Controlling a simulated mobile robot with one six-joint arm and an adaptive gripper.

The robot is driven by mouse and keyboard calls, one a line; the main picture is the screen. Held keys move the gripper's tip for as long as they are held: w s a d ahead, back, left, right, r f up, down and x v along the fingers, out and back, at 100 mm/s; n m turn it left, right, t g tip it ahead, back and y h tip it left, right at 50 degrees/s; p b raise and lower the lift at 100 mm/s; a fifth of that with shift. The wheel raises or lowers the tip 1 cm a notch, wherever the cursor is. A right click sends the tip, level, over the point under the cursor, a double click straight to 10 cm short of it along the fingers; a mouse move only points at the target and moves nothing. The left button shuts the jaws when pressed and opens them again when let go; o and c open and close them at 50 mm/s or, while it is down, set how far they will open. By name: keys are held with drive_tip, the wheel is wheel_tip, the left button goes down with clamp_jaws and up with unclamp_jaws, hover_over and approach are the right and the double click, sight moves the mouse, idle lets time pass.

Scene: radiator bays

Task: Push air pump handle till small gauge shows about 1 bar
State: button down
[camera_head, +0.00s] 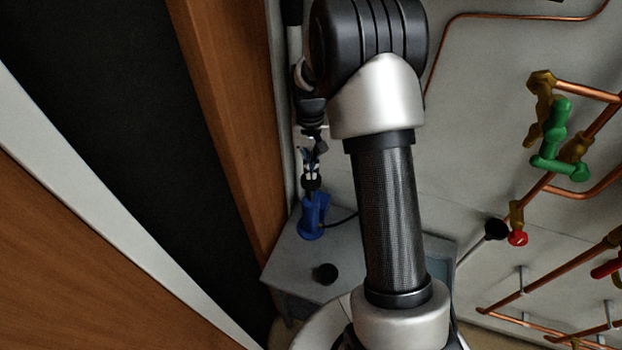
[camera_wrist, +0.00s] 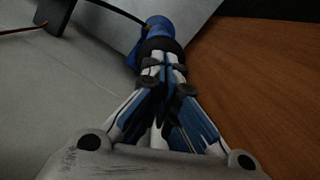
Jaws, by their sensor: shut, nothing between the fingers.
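The blue air pump (camera_head: 312,218) stands on a grey bench top in the head view, left of my arm. In the wrist view the blue pump body (camera_wrist: 158,24) shows just beyond my fingertips, with a black part at its near end. My gripper (camera_head: 312,177) is above the pump, pointing down at its top. In the wrist view my gripper (camera_wrist: 163,68) has its fingers together at the black part; I cannot tell if they touch it. The handle is not clearly distinguishable. I cannot read a small gauge in either view.
A round black object (camera_head: 325,273) sits on the grey bench top (camera_head: 292,262). A wooden panel (camera_head: 232,125) is close on the left. Copper pipes (camera_head: 508,296) with a green valve (camera_head: 556,145) and a red knob (camera_head: 518,238) are on the right. A dark hose leaves the pump.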

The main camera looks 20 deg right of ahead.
sight(311, 183)
wheel_tip(311, 183, down, 7)
drive_tip(key=b, duration=0.4)
drive_tip(key=shift+s+b, duration=0.1)
drive_tip(key=shift+b, duration=0.25)
drive_tip(key=shift+w+d+r+p, duration=0.1)
drive_tip(key=shift+w+r+p, duration=0.15)
drive_tip(key=shift+r+p, duration=0.15)
drive_tip(key=shift+w+d+r+p, duration=0.15)
drive_tip(key=shift+w+d+r, duration=0.1)
drive_tip(key=shift+w, duration=0.4)
drive_tip(key=shift+w+d+r+p, duration=0.15)
drive_tip(key=shift+w+d, duration=0.1)
drive_tip(key=shift+w, duration=0.35)
wheel_tip(311, 183, up, 12)
drive_tip(key=w, duration=0.1)
drive_tip(key=shift+d, duration=0.2)
